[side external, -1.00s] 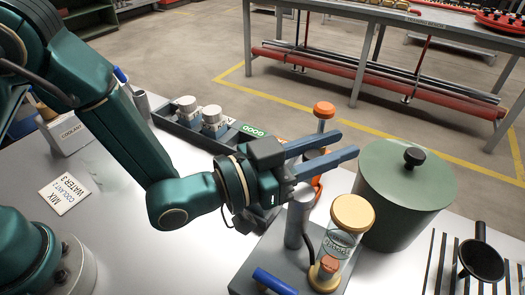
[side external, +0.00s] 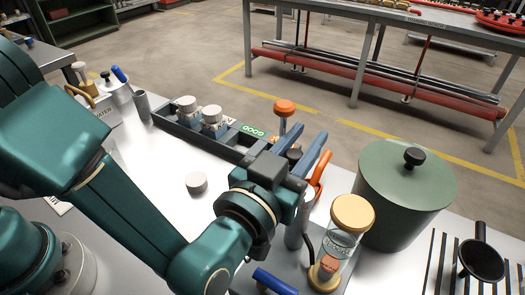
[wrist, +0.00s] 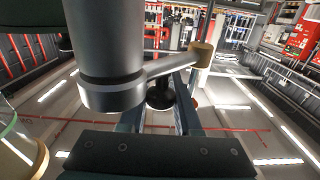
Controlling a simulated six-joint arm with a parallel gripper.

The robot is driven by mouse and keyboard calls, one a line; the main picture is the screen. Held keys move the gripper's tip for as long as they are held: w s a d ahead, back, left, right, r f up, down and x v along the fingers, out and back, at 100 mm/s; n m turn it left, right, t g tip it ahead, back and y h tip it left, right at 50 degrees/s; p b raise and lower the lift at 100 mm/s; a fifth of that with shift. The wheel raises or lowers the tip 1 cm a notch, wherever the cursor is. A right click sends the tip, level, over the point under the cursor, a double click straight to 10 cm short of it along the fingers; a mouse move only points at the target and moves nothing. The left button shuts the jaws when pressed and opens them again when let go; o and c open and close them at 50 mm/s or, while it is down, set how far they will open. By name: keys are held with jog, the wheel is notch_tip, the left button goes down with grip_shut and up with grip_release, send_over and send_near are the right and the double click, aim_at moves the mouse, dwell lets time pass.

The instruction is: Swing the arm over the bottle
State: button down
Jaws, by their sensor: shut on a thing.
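The bottle (side external: 340,250) is clear glass with a yellow cap and something orange low inside. It stands upright on a grey base, right of a grey post (side external: 295,230). In the wrist view an arm (wrist: 170,65) runs from the post's collar (wrist: 112,95) to a tan knob (wrist: 201,54). My gripper (side external: 316,160) is behind the post, left of and behind the bottle cap, not above it. An orange piece (side external: 321,170) shows beside its fingers. In the wrist view the fingers hold something partly hidden, seemingly the arm; the exact contact is unclear.
A green lidded pot (side external: 405,205) stands close to the bottle's right. A blue handle (side external: 274,281) lies in front of the post. A grey tray with white-capped items (side external: 212,118) is at the back left. A white round cap (side external: 196,183) lies on the bench.

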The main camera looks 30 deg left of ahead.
dwell(0.3)
jog(key=c, duration=0.6)
grip_release()
jog(key=shift+r, duration=0.1)
